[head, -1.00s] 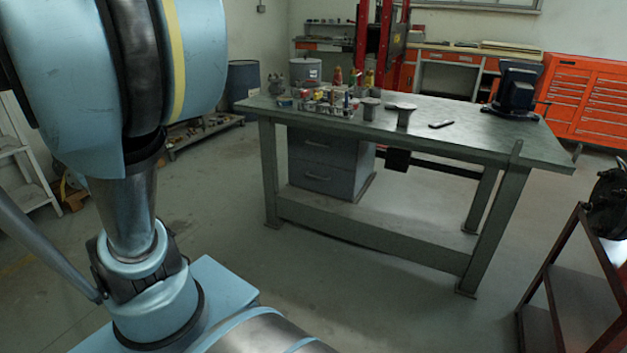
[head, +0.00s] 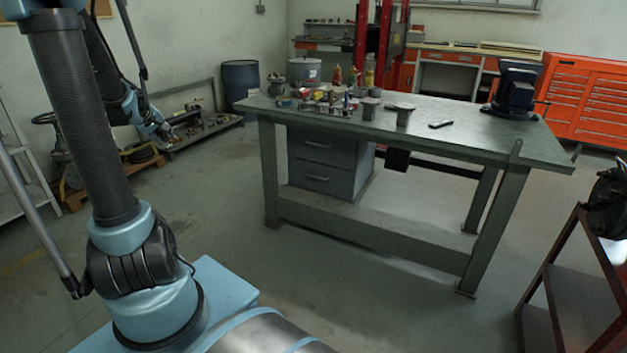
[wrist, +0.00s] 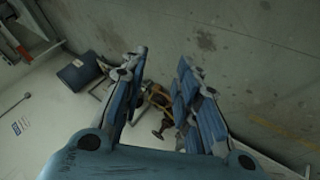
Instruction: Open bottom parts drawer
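The grey two-drawer unit (head: 364,165) hangs or stands under the left end of the workbench in the head view. Its bottom drawer (head: 308,186) is closed, with a light handle across its front, and the closed top drawer (head: 300,147) is above it. My gripper (wrist: 163,62) is open and empty in the wrist view, its blue fingers apart over the floor. In the head view, my gripper (head: 155,128) is at the left, well apart from the drawers, and looks small. The drawers cannot be made out in the wrist view.
The green workbench (head: 460,137) carries cans, small parts and a vise (head: 515,90). Its front legs and low front rail (head: 375,235) stand before the unit. A low rack (head: 205,135) and a blue drum (head: 241,78) are at the left back. Open floor lies in front.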

